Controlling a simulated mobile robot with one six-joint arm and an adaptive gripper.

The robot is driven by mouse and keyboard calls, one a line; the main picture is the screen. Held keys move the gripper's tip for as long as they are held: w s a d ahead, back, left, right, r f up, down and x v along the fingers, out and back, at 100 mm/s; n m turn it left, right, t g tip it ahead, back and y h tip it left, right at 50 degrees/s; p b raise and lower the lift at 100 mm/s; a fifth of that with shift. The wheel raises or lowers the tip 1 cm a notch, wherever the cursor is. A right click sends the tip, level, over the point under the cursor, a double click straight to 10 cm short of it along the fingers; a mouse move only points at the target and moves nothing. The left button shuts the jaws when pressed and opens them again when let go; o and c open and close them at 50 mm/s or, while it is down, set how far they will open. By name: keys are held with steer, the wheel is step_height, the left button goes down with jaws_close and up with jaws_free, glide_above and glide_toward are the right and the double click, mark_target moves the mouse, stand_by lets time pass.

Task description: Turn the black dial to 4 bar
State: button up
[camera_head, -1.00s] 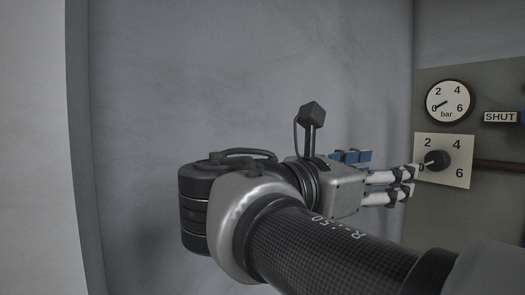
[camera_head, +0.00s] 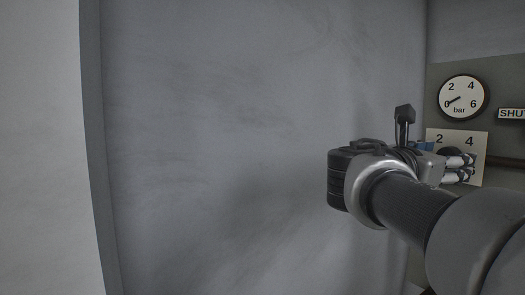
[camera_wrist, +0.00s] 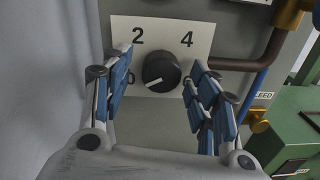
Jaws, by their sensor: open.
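The black dial (camera_wrist: 161,72) sits on a white scale plate (camera_wrist: 168,34) marked 0, 2 and 4 in the wrist view. Its white pointer line aims toward the lower left, near the 0. My gripper (camera_wrist: 167,85) is open, with one blue-padded finger to each side of the dial and no clear contact. The right finger covers the part of the plate below the 4. In the head view my gripper (camera_head: 474,167) hides most of the dial. The round gauge (camera_head: 463,97) above the plate has its needle near 0 bar.
A sign reading SHUT (camera_head: 511,114) is cut off at the right edge. In the wrist view a brown pipe (camera_wrist: 236,64) runs right from the plate, with a blue pipe (camera_wrist: 256,88) and a green machine (camera_wrist: 291,135) beyond. A grey wall (camera_head: 260,120) stands at left.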

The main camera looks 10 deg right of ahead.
steer(key=shift+d, duration=0.3)
steer(key=shift+c, duration=0.5)
steer(key=c, duration=1)
